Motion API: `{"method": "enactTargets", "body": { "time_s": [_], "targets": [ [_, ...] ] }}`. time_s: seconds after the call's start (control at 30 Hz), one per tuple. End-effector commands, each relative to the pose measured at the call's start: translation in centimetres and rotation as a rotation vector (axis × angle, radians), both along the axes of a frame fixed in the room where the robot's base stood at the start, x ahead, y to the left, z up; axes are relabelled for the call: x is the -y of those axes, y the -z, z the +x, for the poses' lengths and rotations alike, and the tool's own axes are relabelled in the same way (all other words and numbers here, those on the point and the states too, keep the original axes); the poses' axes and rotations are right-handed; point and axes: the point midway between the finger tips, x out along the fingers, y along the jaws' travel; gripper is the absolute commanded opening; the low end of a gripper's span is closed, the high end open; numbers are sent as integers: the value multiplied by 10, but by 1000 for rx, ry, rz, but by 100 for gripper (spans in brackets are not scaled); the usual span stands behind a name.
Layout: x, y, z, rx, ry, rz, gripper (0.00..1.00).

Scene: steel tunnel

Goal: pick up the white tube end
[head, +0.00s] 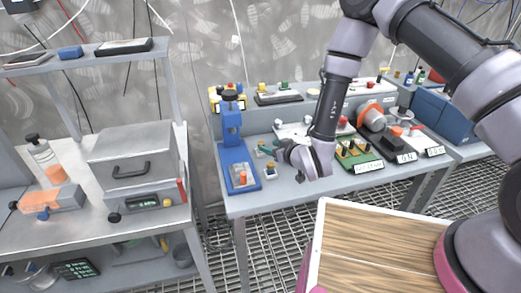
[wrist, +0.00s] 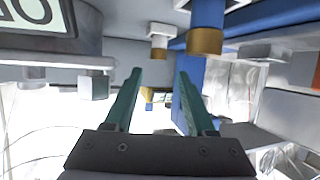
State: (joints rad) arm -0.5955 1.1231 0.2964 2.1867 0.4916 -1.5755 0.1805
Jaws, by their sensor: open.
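My gripper (head: 268,148) reaches over the near left part of the grey bench in the head view, beside the blue press. In the wrist view its two teal fingers (wrist: 159,76) stand wide apart with nothing held between them. A small white piece with a brownish-gold end (wrist: 159,42), which looks like the white tube end, shows just above the fingertips in the wrist view, apart from them. A blue piece with a gold band (wrist: 205,38) is to its right. In the head view the small pieces by my gripper are too small to tell apart surely.
The blue press (head: 234,150) stands close left of my gripper. A green board (head: 358,155) and an orange-ended spool (head: 371,117) lie to the right on the bench. A grey box (head: 132,160) is on the left table. A wood-topped surface (head: 375,245) is in front.

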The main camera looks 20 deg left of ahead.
Motion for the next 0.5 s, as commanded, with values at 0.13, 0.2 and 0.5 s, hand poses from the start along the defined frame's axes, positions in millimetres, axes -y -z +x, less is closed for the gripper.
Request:
{"method": "enactTargets", "body": {
  "time_s": [0.13,0.2,0.5],
  "targets": [
    [-7,5,7,0,0,0,56],
    [-13,10,14,0,-1,1,56],
    [-34,24,36,-1,-1,1,56]
  ]
}}
